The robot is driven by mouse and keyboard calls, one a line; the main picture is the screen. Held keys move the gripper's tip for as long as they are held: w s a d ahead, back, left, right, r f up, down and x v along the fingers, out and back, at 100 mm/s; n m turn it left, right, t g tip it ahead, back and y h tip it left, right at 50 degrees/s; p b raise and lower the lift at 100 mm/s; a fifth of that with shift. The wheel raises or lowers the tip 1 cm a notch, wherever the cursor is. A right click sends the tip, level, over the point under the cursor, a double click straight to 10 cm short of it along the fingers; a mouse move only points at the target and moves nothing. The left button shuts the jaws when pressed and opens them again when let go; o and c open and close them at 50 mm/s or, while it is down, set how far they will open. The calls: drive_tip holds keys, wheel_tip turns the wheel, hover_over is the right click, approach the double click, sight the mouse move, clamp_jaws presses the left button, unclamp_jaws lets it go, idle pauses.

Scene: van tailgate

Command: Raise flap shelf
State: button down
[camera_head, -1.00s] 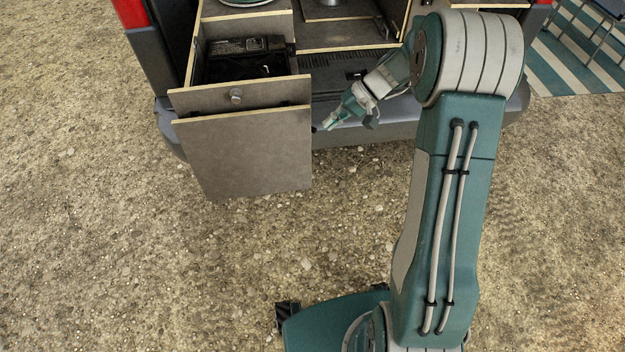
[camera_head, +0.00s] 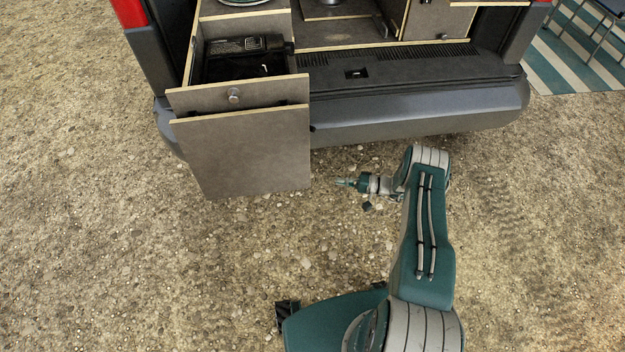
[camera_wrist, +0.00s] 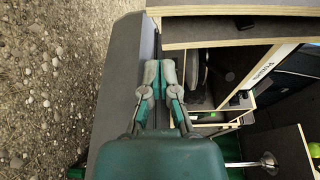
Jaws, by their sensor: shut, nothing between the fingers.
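The flap shelf (camera_head: 243,155) is a grey-brown panel with a pale top edge. In the head view it hangs steeply down below the pulled-out drawer (camera_head: 240,94), in front of the bumper. My gripper (camera_head: 343,183) is just to the right of the flap's lower right side, pointing left at it, with a small gap in the picture. In the wrist view my gripper (camera_wrist: 160,75) has its fingers together, with nothing held. A grey-brown panel (camera_wrist: 225,30) shows beyond the fingertips at the top of the wrist view; I cannot tell whether it is the flap or the drawer.
The van's grey bumper (camera_head: 420,115) runs to the right of the flap. Open gravel (camera_head: 110,240) lies in front. A striped mat (camera_head: 580,50) is at the far right.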

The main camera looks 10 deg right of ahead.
drive_tip(key=f+x, duration=0.1)
drive_tip(key=x, duration=0.9)
drive_tip(key=shift+s, duration=0.15)
